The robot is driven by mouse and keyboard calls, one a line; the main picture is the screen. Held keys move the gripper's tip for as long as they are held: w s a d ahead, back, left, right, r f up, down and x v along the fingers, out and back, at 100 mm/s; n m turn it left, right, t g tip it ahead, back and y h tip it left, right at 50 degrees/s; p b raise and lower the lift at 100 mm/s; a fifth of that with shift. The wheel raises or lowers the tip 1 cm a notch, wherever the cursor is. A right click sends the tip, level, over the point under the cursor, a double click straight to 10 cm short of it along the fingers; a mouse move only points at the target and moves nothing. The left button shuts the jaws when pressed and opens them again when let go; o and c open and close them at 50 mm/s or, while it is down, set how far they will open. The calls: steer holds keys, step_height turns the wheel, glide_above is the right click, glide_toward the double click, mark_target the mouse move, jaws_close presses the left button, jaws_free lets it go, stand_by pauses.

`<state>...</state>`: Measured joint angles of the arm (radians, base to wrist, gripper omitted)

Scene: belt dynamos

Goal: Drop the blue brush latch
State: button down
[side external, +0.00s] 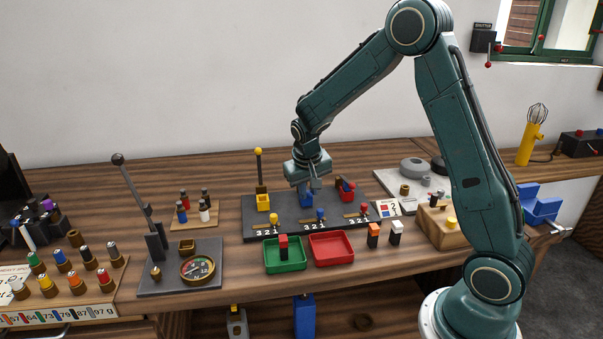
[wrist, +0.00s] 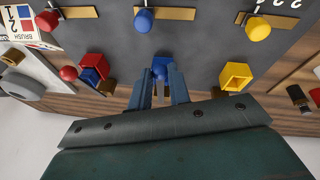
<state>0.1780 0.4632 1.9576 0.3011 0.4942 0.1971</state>
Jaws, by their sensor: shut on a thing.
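The blue brush latch (wrist: 160,63) is in the middle of the grey plate, between a yellow one and a red one. In the side view its blue block (side external: 306,198) shows under my gripper (side external: 305,185). In the wrist view my gripper (wrist: 160,88) has its two fingers on either side of the blue part, shut on it. The lever of the blue latch is mostly hidden by the fingers, so its tilt cannot be told.
The yellow latch (side external: 263,202) has an upright lever with a yellow ball (side external: 258,151). The red latch (side external: 347,190) has its lever low. Small yellow, blue (side external: 320,214) and red knobs sit along the plate's front. Green (side external: 286,266) and red (side external: 331,260) trays stand before it.

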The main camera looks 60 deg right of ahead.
mark_target(308, 190)
steer(key=shift+w+d+r+g+y, duration=0.2)
steer(key=shift+r+g+y, duration=0.1)
steer(key=shift+r, duration=0.15)
steer(key=shift+w+d+r+g+y, duration=0.15)
steer(key=shift+r+g+y, duration=0.15)
steer(key=shift+r, duration=0.15)
steer(key=shift+w+d+r, duration=0.15)
steer(key=shift+r, duration=0.25)
steer(key=shift+w+d+r, duration=0.15)
steer(key=shift+r, duration=0.25)
steer(key=c, duration=1.3)
jaws_free()
steer(key=shift+f, duration=0.1)
steer(key=shift+s+a, duration=0.1)
steer(key=shift+r, duration=0.25)
step_height(308, 190, up, 13)
steer(key=a, duration=0.2)
steer(key=shift+s+a, duration=0.15)
steer(key=shift+s, duration=0.05)
